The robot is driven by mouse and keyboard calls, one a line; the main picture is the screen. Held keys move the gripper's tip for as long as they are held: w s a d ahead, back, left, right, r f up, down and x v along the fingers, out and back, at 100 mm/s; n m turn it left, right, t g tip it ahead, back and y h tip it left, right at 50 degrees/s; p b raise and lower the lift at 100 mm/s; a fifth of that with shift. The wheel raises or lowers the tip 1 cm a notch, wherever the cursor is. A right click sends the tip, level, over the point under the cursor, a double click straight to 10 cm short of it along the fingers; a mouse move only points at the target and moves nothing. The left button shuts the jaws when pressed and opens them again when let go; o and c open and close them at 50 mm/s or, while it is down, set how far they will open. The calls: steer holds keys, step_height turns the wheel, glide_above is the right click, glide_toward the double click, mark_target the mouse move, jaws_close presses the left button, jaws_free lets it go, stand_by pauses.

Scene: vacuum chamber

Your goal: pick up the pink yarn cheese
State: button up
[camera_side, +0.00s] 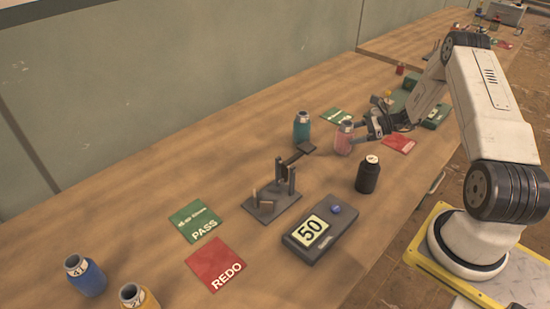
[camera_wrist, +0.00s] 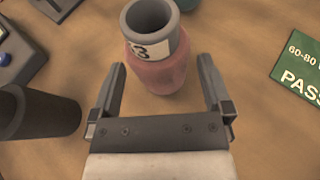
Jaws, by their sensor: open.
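The pink yarn cheese (camera_side: 344,139) stands upright on the wooden table in the side view, a pink body with a grey tube on top. In the wrist view the pink yarn cheese (camera_wrist: 158,74) carries a white label with a 3 on its tube and lies at the upper middle. My gripper (camera_side: 366,130) is right beside it in the side view. In the wrist view my gripper (camera_wrist: 161,66) is open, with one finger on each side of the yarn cheese and a visible gap on both sides. Nothing is held.
Green (camera_side: 336,116) and red (camera_side: 398,144) cards lie around the pink one.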

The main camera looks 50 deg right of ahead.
mark_target(345, 133)
steer(key=shift+x, duration=1.7)
steer(key=shift+a, duration=0.1)
steer(key=c, duration=1)
steer(key=shift+r, duration=0.2)
steer(key=shift+c, duration=0.2)
steer(key=shift+r, duration=0.5)
steer(key=s+a+r, duration=0.6)
steer(key=s+r, duration=0.5)
steer(key=s, duration=0.1)
steer(key=shift+s+a+r, duration=0.25)
steer(key=shift+r, duration=0.1)
